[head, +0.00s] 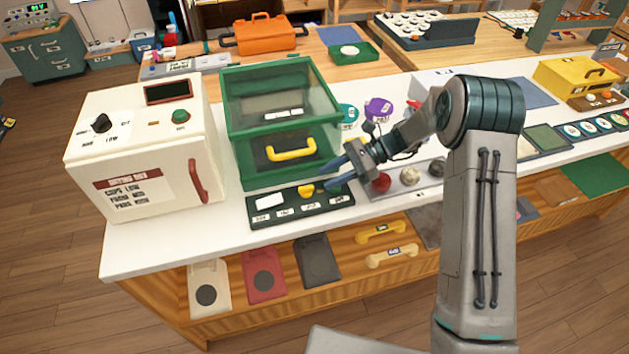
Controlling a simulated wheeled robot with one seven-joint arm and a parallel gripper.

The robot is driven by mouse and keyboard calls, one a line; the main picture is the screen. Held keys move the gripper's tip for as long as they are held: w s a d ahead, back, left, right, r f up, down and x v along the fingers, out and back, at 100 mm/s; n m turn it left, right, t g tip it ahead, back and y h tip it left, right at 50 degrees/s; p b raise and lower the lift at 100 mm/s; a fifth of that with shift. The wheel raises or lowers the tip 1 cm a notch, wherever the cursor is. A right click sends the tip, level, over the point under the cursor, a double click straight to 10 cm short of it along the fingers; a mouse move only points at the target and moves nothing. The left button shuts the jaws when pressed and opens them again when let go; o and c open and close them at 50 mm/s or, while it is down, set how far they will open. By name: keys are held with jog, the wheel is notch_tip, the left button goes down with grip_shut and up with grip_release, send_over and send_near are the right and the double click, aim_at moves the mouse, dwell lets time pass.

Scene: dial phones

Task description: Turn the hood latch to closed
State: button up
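A green hood (280,110) with clear panes stands on the white counter, with a yellow handle (291,150) across its front. A dark green panel (262,216) lies in front of it, with a white card, several small labels and a yellow knob (306,191). The knob may be the hood latch; its label is too small to read. My gripper (329,174) is open and empty, its blue fingers pointing left, just right of the hood's front corner and near the knob. It appears apart from the knob.
A cream box (145,150) with a dial, green button and red handle stands left of the hood. Purple (378,108) and teal round items stand behind. The counter's front left is clear.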

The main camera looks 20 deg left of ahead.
aim_at(310, 186)
jog(key=x, duration=0.5)
jog(key=shift+p, duration=0.3)
grip_shut()
